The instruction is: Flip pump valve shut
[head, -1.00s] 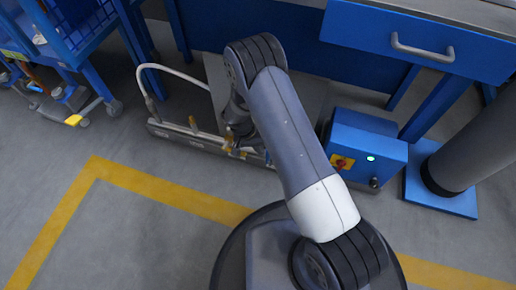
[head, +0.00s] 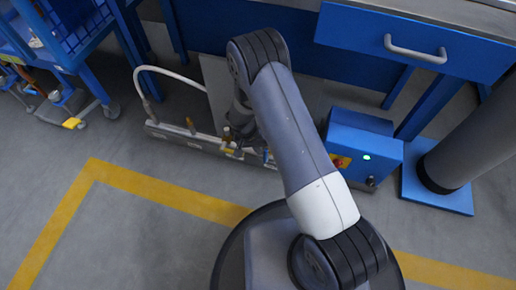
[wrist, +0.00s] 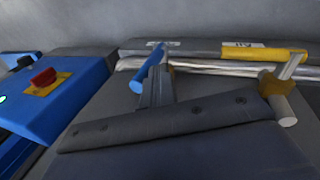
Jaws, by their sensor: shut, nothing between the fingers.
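In the wrist view a blue lever handle (wrist: 149,67) stands slanted up across the silver pipe. A yellow lever handle (wrist: 278,54) lies along the pipe to its right, beside a pale valve fitting (wrist: 284,108). The labels behind them are too small to read surely, so I cannot tell which lever is the pump valve's. My gripper (wrist: 156,80) is shut and empty, its dark fingers close beside the blue handle; I cannot tell whether they touch. In the head view the pipe assembly (head: 168,132) stands on the floor, and my arm hides part of it.
A blue box (head: 362,150) with a red switch (wrist: 43,77) on a yellow plate stands right of the pipe. A white hose (head: 160,69) loops at the pipe's left end. A blue workbench (head: 420,40) is behind. The floor in front is open, marked by yellow tape (head: 170,195).

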